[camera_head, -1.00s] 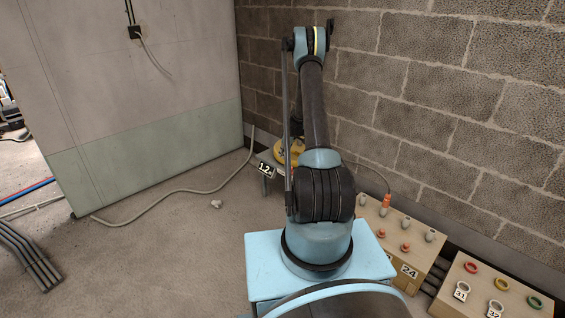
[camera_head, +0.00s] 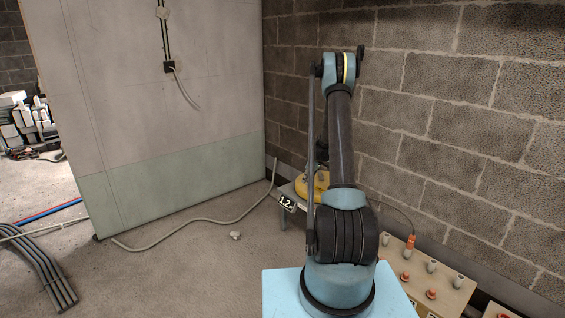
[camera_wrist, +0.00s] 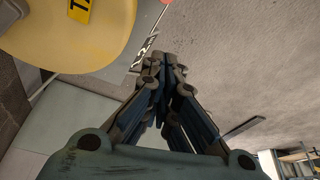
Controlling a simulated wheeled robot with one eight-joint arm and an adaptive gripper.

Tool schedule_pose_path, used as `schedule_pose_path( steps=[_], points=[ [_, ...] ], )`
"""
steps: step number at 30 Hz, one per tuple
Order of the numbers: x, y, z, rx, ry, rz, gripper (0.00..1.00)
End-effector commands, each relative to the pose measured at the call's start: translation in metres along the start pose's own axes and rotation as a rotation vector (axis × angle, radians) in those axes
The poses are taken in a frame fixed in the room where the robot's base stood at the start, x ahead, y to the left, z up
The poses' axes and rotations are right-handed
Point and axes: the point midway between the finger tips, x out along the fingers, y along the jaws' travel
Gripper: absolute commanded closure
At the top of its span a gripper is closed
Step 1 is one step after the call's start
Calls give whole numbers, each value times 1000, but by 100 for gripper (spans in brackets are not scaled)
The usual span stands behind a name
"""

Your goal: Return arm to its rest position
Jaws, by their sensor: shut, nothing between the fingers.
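My arm stands raised in the head view, its upper links folded upright in front of the block wall. My gripper is hidden behind the arm in the head view. In the wrist view my gripper (camera_wrist: 168,68) is shut, its fingers together with nothing between them. A yellow round thing (camera_wrist: 80,30) is close beside it at the upper left. The yellow thing also shows in the head view (camera_head: 312,186), partly hidden behind my arm, on a low stand with a "1.2" label (camera_head: 287,201).
A wooden box (camera_head: 452,296) with several plugs stands at the lower right by the block wall (camera_head: 450,120). A pale partition (camera_head: 165,110) stands at the left. A loose grey conduit (camera_head: 200,221) and dark pipes (camera_head: 45,275) lie on the floor.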

Motion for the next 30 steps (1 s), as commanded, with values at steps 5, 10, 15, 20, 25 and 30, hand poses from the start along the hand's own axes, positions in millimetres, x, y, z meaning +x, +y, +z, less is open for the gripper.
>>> schedule_pose_path(
  steps=[5,10,15,20,25,30],
  points=[
    [-48,-21,-9,48,-15,7,100],
    [-94,-44,-13,101,-28,16,100],
    [-136,-70,-14,154,-42,26,100],
    [-172,-98,-13,203,-53,36,100],
    [-208,-129,-8,254,-65,48,100],
    [-240,-162,1,305,-76,61,100]
  ],
)
